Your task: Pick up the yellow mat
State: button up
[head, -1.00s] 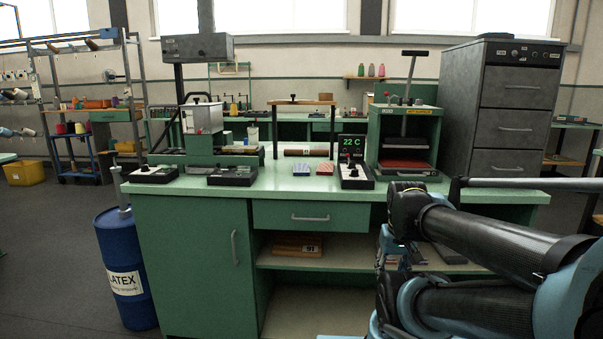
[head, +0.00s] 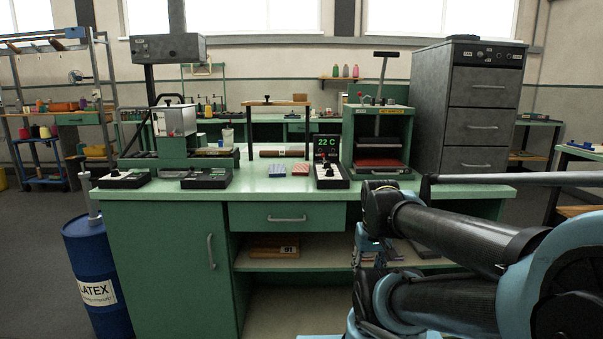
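I cannot make out a yellow mat in the head view. A small blue patterned mat (head: 277,169) and a small red patterned mat (head: 301,170) lie side by side on the green workbench (head: 247,190). A pale beige flat piece (head: 214,151) lies on the left machine; its kind is unclear. My arm is folded at the lower right, in front of the bench. What looks like my gripper (head: 370,250) is partly hidden behind my arm, at shelf height; its fingers cannot be made out.
A green press (head: 378,134) with a red plate and a display reading 22 C (head: 327,146) stand on the bench. A blue latex barrel (head: 91,270) stands at its left. A grey drawer cabinet (head: 482,105) is behind right. Open floor shows at both sides.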

aim_at(205, 151)
jog(key=u, duration=1.15)
jog(key=k, duration=0.7)
jog(key=z, duration=0.5)
jog(key=i, duration=1.15)
jog(key=u, duration=0.05)
